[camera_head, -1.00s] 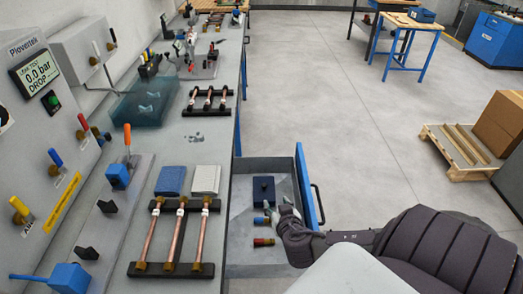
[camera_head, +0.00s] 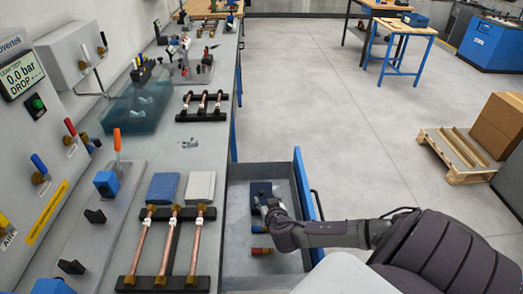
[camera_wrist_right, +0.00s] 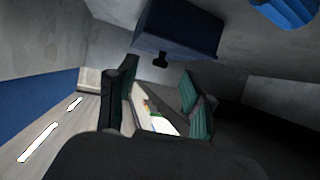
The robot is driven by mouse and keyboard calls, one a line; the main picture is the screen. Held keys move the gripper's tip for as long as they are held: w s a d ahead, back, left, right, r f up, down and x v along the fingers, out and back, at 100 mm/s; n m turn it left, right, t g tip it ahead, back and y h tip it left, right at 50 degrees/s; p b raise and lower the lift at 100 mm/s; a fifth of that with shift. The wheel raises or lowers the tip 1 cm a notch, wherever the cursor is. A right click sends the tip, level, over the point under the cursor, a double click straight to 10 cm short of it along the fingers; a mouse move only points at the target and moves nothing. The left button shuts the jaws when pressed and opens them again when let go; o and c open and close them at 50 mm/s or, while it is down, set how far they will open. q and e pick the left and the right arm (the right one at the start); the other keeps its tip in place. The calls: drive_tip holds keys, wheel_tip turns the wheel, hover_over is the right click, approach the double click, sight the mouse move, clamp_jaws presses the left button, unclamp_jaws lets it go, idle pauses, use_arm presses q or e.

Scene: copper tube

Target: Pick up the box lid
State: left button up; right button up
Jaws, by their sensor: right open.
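The box lid (camera_head: 262,188) is dark blue and sits in the open drawer at its far end; part of it is behind my right gripper. In the right wrist view the dark blue lid (camera_wrist_right: 180,32) shows at the top, with a small black knob (camera_wrist_right: 160,62) facing the fingers. My right gripper (camera_head: 264,204) is inside the drawer, close to the lid. In the wrist view its teal-padded fingers (camera_wrist_right: 162,92) are spread apart, with the knob just beyond them. Nothing is held. My left gripper is not in view.
The drawer (camera_head: 239,262) also holds a blue fitting (camera_head: 258,230) and a red fitting (camera_head: 263,251). Its blue front (camera_head: 307,190) stands right of the gripper. The bench (camera_head: 211,160) on the left carries copper tube racks and blue and white pads.

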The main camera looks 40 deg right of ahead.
sight(262, 193)
drive_tip(key=shift+w+d, duration=0.15)
drive_tip(key=shift+w, duration=0.25)
drive_tip(key=x, duration=0.4)
drive_tip(key=shift+w+r+p, duration=0.1)
drive_tip(key=shift+w+p, duration=0.1)
drive_tip(key=shift+p, duration=0.2)
clamp_jaws()
